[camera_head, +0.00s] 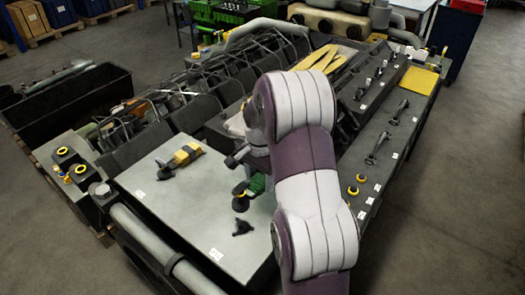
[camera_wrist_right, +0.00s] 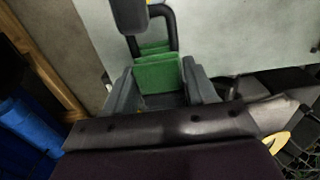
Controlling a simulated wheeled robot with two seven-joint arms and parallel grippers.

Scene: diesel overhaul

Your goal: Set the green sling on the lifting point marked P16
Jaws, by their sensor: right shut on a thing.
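The green sling (camera_head: 257,185) shows in the head view beside my right arm, low over the pale plate (camera_head: 218,215), with a dark fitting below it. In the right wrist view the green sling (camera_wrist_right: 158,72) sits between the two grey fingers of my right gripper (camera_wrist_right: 160,88), which is shut on it. A dark loop-shaped fitting (camera_wrist_right: 170,28) stands just past the sling; whether they touch is unclear. Small white tags mark several points, but their text is too small to read, so I cannot tell which is P16. My left gripper is out of view.
A yellow-and-black tool (camera_head: 182,156) and a small black fitting (camera_head: 241,227) are on the pale plate. A long tray (camera_head: 385,185) with dark hardware and yellow rings lies at the right. Dark engine parts (camera_head: 205,90) rise behind the plate. The floor at right is clear.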

